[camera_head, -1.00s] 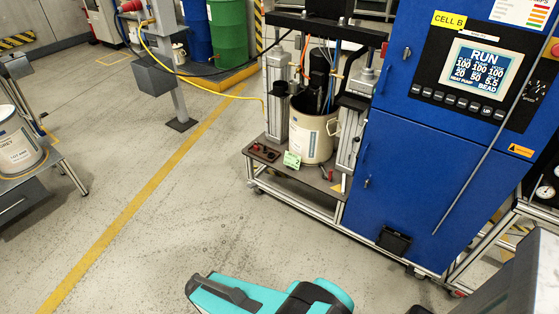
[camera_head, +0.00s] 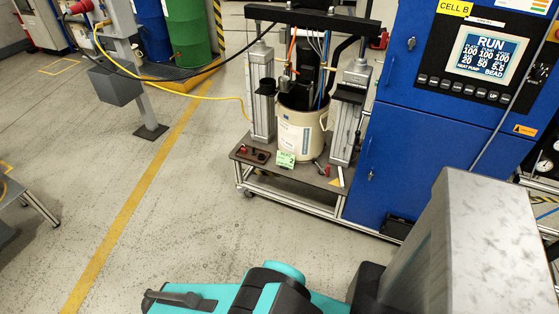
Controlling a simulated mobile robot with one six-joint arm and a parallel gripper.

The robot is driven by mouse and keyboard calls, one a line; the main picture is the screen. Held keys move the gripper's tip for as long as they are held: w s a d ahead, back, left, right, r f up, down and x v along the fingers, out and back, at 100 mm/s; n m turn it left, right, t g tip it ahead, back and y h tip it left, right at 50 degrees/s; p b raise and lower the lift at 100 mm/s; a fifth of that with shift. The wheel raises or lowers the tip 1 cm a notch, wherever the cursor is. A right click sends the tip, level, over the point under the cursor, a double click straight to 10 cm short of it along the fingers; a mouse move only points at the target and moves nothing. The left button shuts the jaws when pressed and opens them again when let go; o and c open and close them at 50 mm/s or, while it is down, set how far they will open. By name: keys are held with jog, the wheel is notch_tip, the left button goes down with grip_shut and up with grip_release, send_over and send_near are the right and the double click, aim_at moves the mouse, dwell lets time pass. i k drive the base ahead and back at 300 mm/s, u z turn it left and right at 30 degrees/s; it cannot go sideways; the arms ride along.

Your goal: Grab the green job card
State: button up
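The green job card (camera_head: 285,159) is a small light green card with dark print. It stands at the front edge of the low wheeled pump platform (camera_head: 300,174), in front of a cream drum (camera_head: 301,131). My teal and black arm shows at the bottom of the view, well in front of the platform and apart from the card. The gripper's fingers are not visible.
A blue cabinet (camera_head: 405,168) with a RUN screen (camera_head: 487,54) stands right of the platform. A dark red tray (camera_head: 252,153) lies left of the card. A yellow hose (camera_head: 180,95) hangs at the left. The floor in front is clear.

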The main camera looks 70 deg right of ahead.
aim_at(285, 161)
jog(key=z, duration=0.2)
jog(key=i, duration=0.8)
jog(key=z, duration=0.7)
jog(key=i, duration=0.65)
jog(key=z, duration=0.35)
